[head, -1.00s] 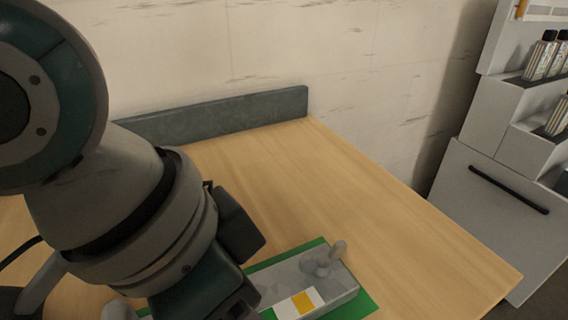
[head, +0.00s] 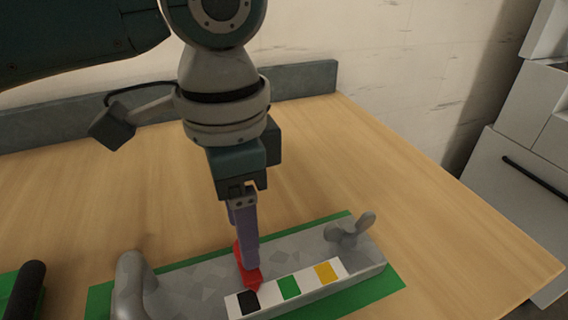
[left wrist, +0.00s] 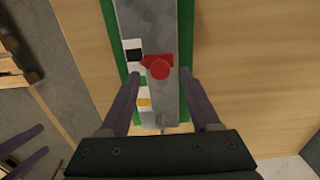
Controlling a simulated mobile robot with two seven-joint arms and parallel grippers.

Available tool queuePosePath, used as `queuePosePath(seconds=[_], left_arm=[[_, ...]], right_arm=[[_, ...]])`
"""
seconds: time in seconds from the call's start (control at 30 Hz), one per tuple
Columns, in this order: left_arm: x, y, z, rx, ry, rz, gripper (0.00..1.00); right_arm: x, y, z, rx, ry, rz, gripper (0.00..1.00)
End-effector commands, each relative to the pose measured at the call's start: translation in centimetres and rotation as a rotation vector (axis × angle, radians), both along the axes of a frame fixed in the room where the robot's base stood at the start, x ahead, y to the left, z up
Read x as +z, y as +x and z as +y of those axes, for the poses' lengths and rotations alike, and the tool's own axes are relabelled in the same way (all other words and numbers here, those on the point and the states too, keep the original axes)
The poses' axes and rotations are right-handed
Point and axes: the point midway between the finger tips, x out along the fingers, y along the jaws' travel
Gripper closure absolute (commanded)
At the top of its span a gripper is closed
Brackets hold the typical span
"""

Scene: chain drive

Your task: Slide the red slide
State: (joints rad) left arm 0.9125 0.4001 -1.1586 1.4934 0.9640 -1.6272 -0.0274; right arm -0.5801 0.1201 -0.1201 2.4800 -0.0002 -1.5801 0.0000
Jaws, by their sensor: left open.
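The red slide (head: 251,279) sits on a long grey track block (head: 190,284), with its pointer by the black square (head: 248,302) of a white strip. Green and yellow squares follow to the right. My left gripper (head: 244,240) points down over the slide, and its purple finger hides part of it. In the left wrist view the slide's round red knob (left wrist: 160,69) lies between the two spread fingers (left wrist: 160,80). I see no clear contact. My right gripper (left wrist: 42,140) shows at the lower left of that view, fingers apart and empty.
The block lies on a green base (head: 385,288) on the wooden table. A grey post (head: 130,285) stands at its left end and a wing-shaped piece (head: 350,230) at its right. A black handle (head: 25,290) is at far left. Table behind is clear.

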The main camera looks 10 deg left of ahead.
Motion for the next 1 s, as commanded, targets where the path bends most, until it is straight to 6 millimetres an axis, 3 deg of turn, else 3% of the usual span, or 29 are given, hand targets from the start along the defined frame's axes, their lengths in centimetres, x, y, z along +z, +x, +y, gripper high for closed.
queuePosePath(seconds=[0.2, 0.5, 1.0], left_arm=[[-2.4, 0.0, 0.0, 0.0, 0.001, -0.001, 0.37], [-2.6, 0.0, 0.0, -0.001, -0.001, -0.002, 0.37], [-2.6, 0.0, 0.0, -0.001, -0.001, -0.002, 0.93]], right_arm=[[-0.4, 0.0, 0.0, 0.0, 0.0, 0.0, 0.1], [-0.4, 0.0, 0.0, 0.0, 0.0, 0.001, 0.1], [-0.4, 0.0, 0.0, 0.001, 0.0, 0.001, 0.1]])
